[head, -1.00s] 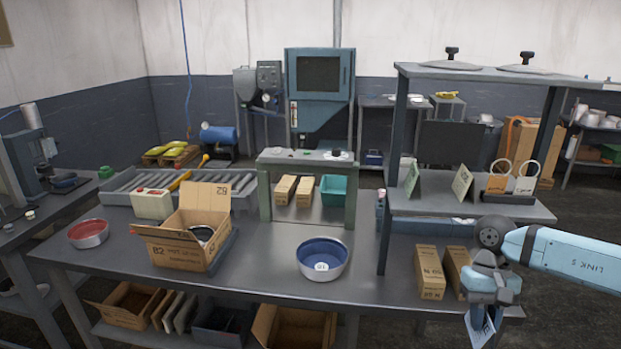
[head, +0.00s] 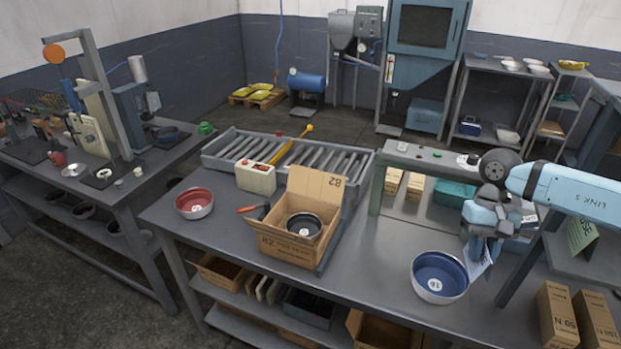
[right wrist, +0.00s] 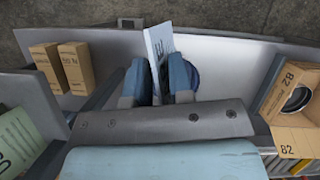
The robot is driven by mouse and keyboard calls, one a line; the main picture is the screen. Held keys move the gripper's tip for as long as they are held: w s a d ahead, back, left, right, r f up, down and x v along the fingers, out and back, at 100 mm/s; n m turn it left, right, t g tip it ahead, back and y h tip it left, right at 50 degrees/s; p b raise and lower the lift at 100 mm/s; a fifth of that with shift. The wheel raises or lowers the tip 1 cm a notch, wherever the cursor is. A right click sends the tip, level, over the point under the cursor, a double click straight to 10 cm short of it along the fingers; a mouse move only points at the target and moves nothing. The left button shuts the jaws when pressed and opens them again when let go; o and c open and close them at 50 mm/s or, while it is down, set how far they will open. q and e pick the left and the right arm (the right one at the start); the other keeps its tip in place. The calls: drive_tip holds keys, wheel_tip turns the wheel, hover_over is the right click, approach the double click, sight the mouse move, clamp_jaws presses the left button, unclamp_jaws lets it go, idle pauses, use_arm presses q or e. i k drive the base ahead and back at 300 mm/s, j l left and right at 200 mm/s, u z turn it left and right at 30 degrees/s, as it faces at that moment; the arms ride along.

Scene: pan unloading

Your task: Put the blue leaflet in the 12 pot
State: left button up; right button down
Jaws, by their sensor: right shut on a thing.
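My right gripper (head: 484,248) is shut on a pale blue-white leaflet (head: 479,266), which hangs down from the fingers beside the blue-lined pot. The leaflet (right wrist: 157,44) stands out beyond the fingertips in the right wrist view, its dark print unreadable. The blue-lined pot (head: 439,275) stands on the bench just left of the leaflet; its number looks like 16, but I cannot read it surely. A red-lined pot (head: 194,202) stands at the bench's left. A dark-lined pot (head: 304,226) sits inside an open carton. Their numbers are too small to read. My left gripper is out of view.
The open carton (head: 287,247) marked 82 stands left of the blue-lined pot, with bare bench between. A roller tray (head: 230,150) and a cream box (head: 256,178) are behind. Cartons (head: 558,312) and a shelf post stand to the right.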

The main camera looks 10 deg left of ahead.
sight(305, 233)
drive_tip(key=i+j+u, duration=0.2)
drive_tip(key=j, duration=0.2)
drive_tip(key=i+j+u, duration=0.25)
drive_tip(key=j, duration=0.15)
drive_tip(key=i+j+u, duration=0.4)
drive_tip(key=i+u, duration=0.25)
drive_tip(key=i, duration=0.1)
